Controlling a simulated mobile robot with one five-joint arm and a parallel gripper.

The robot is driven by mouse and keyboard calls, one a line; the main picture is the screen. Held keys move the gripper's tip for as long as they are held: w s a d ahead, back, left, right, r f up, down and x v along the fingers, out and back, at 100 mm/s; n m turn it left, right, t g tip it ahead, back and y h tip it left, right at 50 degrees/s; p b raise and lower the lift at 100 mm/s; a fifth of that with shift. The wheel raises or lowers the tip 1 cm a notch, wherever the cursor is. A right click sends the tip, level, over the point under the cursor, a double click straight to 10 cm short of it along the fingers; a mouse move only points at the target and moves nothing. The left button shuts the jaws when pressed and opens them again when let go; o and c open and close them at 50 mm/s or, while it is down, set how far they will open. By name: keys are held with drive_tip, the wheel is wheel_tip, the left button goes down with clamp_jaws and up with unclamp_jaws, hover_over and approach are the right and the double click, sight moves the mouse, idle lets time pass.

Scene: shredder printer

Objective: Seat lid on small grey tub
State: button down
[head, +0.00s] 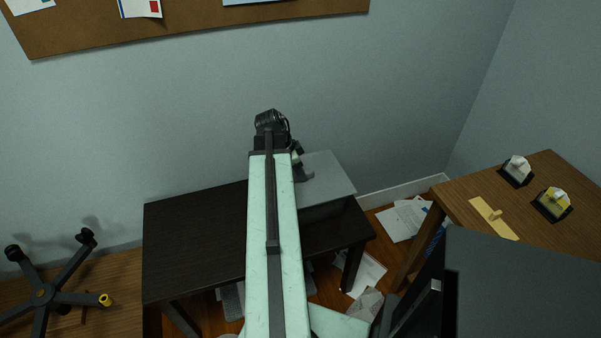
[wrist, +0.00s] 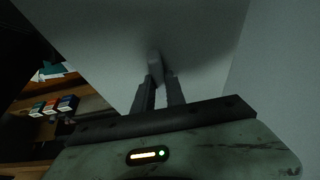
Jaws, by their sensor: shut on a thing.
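The lid (head: 328,180) is a flat, light grey panel above the right part of the dark table, near the wall. In the wrist view the lid (wrist: 115,65) fills the upper middle, with a small grey knob (wrist: 154,64) on the face towards me. My gripper (wrist: 161,80) is shut on this knob. In the head view my gripper (head: 303,172) is partly hidden behind my arm, at the lid's left side. I cannot make out the small grey tub in either view; the lid and my arm hide part of the table. I cannot tell whether the lid touches anything below.
The dark table (head: 195,235) has a bare left part. Papers (head: 405,220) lie on the floor.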

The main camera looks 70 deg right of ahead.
drive_tip(key=shift+f+b, duration=0.5)
drive_tip(key=shift+f, duration=0.1)
drive_tip(key=c, duration=1.3)
unclamp_jaws()
drive_tip(key=shift+r, duration=0.1)
drive_tip(key=p+v, duration=0.7)
drive_tip(key=shift+w+r, duration=0.1)
drive_tip(key=shift+r, duration=0.3)
drive_tip(key=shift+f, duration=0.15)
